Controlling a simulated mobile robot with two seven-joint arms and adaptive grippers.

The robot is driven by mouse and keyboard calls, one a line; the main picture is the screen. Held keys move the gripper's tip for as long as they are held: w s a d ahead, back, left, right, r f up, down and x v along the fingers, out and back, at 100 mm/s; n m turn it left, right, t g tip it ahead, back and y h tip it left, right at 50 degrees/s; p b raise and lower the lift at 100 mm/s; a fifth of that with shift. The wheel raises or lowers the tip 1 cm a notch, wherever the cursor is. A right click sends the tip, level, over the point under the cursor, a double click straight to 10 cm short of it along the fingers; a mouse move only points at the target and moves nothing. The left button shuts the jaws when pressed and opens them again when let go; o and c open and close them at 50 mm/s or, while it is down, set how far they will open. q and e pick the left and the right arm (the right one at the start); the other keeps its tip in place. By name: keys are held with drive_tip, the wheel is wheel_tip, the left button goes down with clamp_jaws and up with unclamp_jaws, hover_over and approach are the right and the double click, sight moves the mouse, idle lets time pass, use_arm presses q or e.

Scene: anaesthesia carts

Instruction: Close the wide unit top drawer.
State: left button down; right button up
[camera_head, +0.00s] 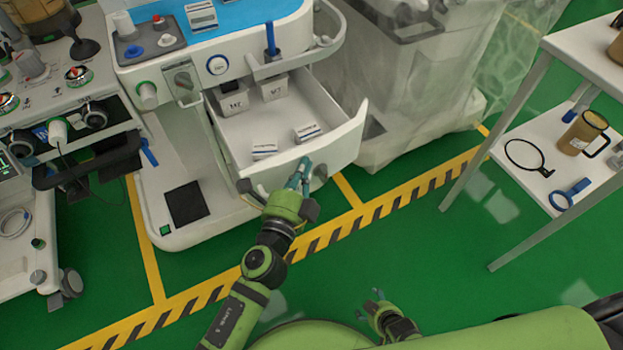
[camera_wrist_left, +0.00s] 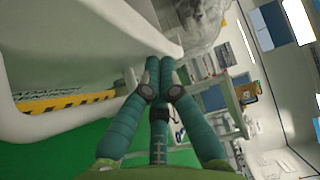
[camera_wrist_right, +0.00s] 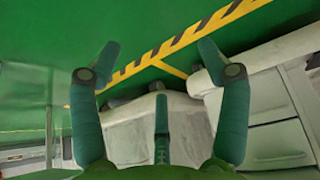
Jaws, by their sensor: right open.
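The wide unit's top drawer (camera_head: 345,147) is white and stands pulled out from the cart, with small boxes and bins inside. My left gripper (camera_head: 303,172) is at the lower part of the drawer's front face, and looks to be at or very near it. In the left wrist view its fingers (camera_wrist_left: 165,68) are together, with nothing visible between them, and the white drawer front lies just beyond the tips. My right gripper (camera_head: 374,296) is low over the green floor, away from the cart. Its fingers are spread and empty in the right wrist view (camera_wrist_right: 158,60).
The cart's blue top (camera_head: 235,14) carries a tray and boxes. Another cart with dials (camera_head: 78,73) stands at left. A covered grey machine (camera_head: 420,90) stands right of the drawer. A white shelf table (camera_head: 540,150) holds a jug at right. The green floor in front is clear.

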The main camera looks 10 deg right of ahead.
use_arm(q)
drive_tip(key=w+a+b, duration=0.1)
drive_tip(key=w+a, duration=0.2)
drive_tip(key=w, duration=0.6)
drive_tip(key=w+a+b, duration=0.1)
drive_tip(key=w+a, duration=0.3)
drive_tip(key=w, duration=0.6)
drive_tip(key=shift+w+b, duration=0.2)
drive_tip(key=shift+b, duration=0.15)
